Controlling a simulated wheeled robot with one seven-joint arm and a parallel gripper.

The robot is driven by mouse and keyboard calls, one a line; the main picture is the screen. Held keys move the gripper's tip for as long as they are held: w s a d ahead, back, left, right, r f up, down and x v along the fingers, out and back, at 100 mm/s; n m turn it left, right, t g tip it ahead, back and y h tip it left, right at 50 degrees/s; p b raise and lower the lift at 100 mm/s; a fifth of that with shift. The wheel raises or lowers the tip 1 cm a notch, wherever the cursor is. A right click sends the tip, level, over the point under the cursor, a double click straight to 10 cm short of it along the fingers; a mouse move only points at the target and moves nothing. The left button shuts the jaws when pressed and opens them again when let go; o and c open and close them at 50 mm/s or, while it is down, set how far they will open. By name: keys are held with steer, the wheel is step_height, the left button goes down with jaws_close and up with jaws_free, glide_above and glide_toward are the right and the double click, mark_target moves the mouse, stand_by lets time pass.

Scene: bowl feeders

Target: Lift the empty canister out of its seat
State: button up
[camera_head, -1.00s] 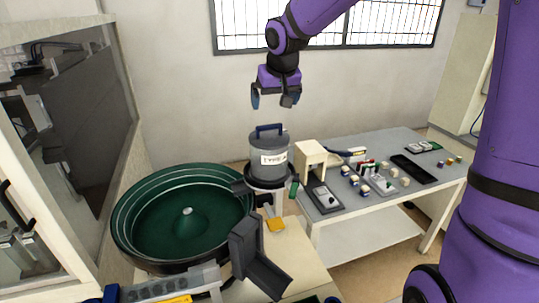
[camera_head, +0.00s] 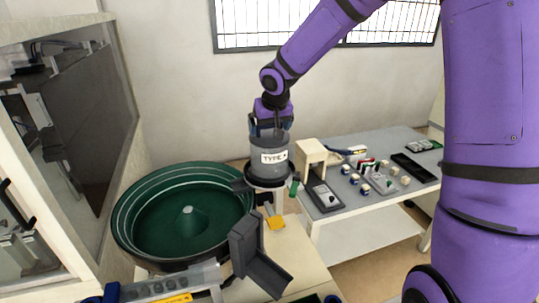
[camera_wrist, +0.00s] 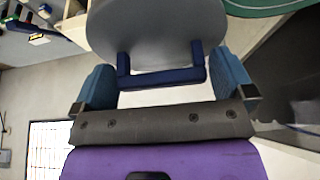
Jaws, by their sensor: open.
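The grey canister (camera_head: 268,158) with a white "TYPE A" label stands upright in its black ring seat (camera_head: 268,183), beside the green bowl. My gripper (camera_head: 271,130) is right over the canister's top, pointing down. In the wrist view the canister's grey lid (camera_wrist: 158,30) and its blue handle (camera_wrist: 162,76) show between my two blue fingers (camera_wrist: 168,85). In the head view my gripper hides the handle. The inside of the canister cannot be seen.
The green bowl feeder (camera_head: 183,212) is to the left of the canister, with a dark chute (camera_head: 258,258) in front. A cream stand (camera_head: 311,154) is close on the right. A grey table (camera_head: 400,150) holds small jars and trays. The space above the canister is clear.

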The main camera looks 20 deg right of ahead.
steer(key=shift+c, duration=0.2)
steer(key=c, duration=1.5)
steer(key=shift+r, duration=0.1)
